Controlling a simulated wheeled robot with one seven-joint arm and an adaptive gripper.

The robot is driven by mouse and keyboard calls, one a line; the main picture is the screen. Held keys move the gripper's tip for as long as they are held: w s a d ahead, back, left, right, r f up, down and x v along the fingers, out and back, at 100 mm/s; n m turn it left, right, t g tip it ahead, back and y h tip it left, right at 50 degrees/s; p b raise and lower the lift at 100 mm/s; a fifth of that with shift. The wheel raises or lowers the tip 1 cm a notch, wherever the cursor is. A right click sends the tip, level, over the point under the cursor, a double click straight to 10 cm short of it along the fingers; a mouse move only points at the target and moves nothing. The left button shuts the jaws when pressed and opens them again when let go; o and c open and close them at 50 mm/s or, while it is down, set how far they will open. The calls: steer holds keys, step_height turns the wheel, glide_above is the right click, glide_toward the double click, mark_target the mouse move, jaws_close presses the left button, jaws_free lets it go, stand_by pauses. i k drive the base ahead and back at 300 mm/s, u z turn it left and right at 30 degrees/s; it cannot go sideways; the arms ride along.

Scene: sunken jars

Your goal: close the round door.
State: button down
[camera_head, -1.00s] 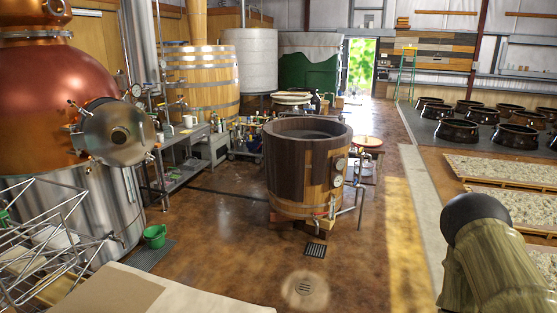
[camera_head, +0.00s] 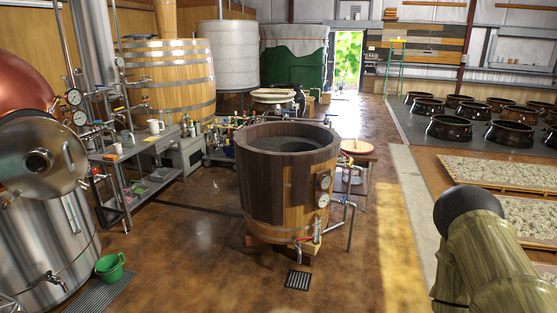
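The round door (camera_head: 42,155) is a shiny metal disc with a dark hub and a handle at its right side. It is at the left edge of the head view, on the front of the copper-topped steel still (camera_head: 45,235). The disc seems to stand out from the still's body, but its hinge and the opening behind it are hidden, so I cannot tell how far it is open. A thick olive-brown link of my arm with a dark rounded end shows at the lower right, well away from the door. My gripper is not in view.
A green bucket (camera_head: 110,267) stands on a floor grate beside the still. A metal workbench (camera_head: 128,200) is behind it. A wooden tub (camera_head: 262,190) with pipes stands mid-floor. Sunken dark jars (camera_head: 449,129) are at the right. Open brown floor lies between still and tub.

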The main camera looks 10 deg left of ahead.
mark_target(42, 158)
steer(key=i, duration=3.15)
steer(key=u, duration=2.4)
steer(key=i, duration=0.65)
steer(key=u, duration=1.5)
